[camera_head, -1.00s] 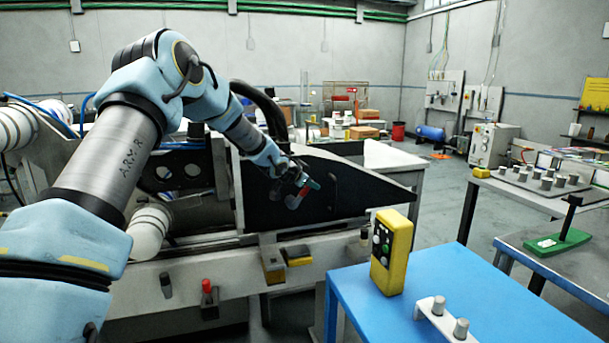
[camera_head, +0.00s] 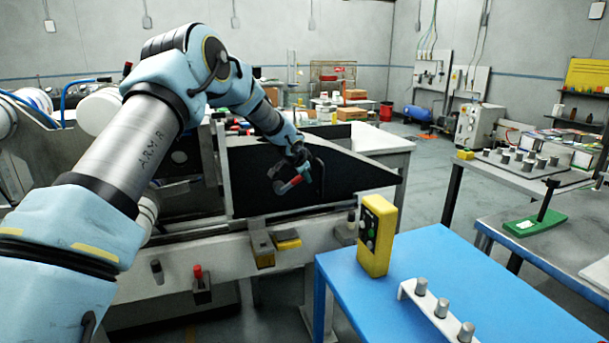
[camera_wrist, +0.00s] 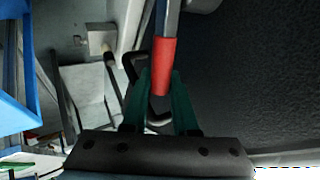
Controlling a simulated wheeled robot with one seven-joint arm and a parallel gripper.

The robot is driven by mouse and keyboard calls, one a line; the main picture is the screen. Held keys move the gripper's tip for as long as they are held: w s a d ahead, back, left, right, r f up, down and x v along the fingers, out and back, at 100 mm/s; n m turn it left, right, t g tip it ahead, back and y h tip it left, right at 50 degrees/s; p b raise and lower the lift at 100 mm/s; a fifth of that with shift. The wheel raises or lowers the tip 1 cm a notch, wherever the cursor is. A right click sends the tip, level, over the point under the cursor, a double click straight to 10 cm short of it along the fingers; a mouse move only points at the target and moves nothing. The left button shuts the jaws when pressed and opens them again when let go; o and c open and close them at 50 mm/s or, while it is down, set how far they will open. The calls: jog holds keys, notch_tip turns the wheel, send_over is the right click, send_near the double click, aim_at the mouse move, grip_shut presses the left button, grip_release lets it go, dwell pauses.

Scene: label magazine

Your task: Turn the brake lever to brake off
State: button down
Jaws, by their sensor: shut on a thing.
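The brake lever (camera_wrist: 162,62) shows in the wrist view as a metal bar with a red grip. The red grip lies between the teal fingers of my gripper (camera_wrist: 160,80), which are shut on it. In the head view, my gripper (camera_head: 300,177) and the red of the lever (camera_head: 291,186) are in front of the dark sloping side panel (camera_head: 265,165) of the machine. The lever's pivot and any brake on or off marking cannot be made out.
A black bent handle (camera_wrist: 131,62) is close beside the fingers in the wrist view. A yellow control box (camera_head: 377,235) stands on the blue table (camera_head: 455,285) at front right. A red-topped knob (camera_head: 198,272) sits on the machine's front rail. The floor behind is open.

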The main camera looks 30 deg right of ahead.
jog(key=c, duration=1)
grip_release()
jog(key=shift+r, duration=0.1)
jog(key=b+v, duration=0.3)
jog(key=v, duration=0.7)
jog(key=shift+s+a+r, duration=0.15)
jog(key=shift+s+a, duration=0.05)
